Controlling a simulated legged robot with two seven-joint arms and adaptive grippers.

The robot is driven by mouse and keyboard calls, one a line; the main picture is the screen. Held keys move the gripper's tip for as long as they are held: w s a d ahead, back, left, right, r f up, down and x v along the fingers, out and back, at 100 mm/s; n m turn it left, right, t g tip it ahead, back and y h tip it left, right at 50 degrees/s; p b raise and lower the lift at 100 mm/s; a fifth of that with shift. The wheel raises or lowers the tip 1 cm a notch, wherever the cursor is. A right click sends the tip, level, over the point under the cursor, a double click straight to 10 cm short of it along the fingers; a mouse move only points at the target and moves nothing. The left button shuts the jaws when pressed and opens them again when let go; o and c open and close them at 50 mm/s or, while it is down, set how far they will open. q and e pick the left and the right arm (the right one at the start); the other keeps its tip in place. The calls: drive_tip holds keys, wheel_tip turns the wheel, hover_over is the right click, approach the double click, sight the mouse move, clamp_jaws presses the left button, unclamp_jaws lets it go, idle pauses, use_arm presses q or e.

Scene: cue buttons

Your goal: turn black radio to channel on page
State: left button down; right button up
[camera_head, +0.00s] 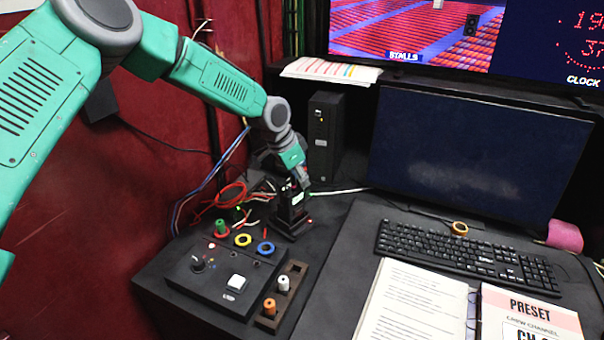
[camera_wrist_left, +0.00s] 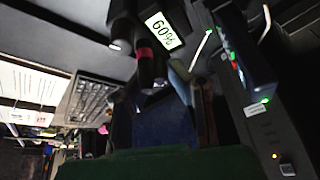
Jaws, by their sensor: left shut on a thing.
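The black radio (camera_head: 291,213) stands upright at the back right of the control box, with a small light label on it and a red light near its base. My left gripper (camera_head: 297,183) comes down from above and is shut at the radio's top; its fingers hide the knob there. In the left wrist view a white label reading "60%" (camera_wrist_left: 163,30) shows close to the dark fingers. The page (camera_head: 527,318) lies in an open binder at the lower right and reads "PRESET CREW CHANNEL"; the channel number is cut off at the picture's edge. My right gripper is not in view.
Loose cables (camera_head: 232,193) lie behind. A keyboard (camera_head: 465,255) and a dark monitor (camera_head: 475,150) stand to the right.

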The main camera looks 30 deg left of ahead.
use_arm(q)
drive_tip(key=shift+s+a+f+m, duration=0.15)
drive_tip(key=shift+f+m, duration=0.1)
drive_tip(key=shift+m, duration=0.15)
drive_tip(key=shift+d+m+g, duration=0.25)
drive_tip(key=shift+m+g, duration=0.05)
drive_tip(key=shift+m, duration=0.1)
drive_tip(key=c, duration=1.5)
unclamp_jaws()
drive_tip(key=shift+c, duration=0.2)
drive_tip(key=shift+a, duration=0.1)
drive_tip(key=shift+a+r, duration=0.15)
drive_tip(key=shift+r, duration=0.35)
drive_tip(key=v, duration=1.1)
drive_tip(key=shift+a, duration=0.3)
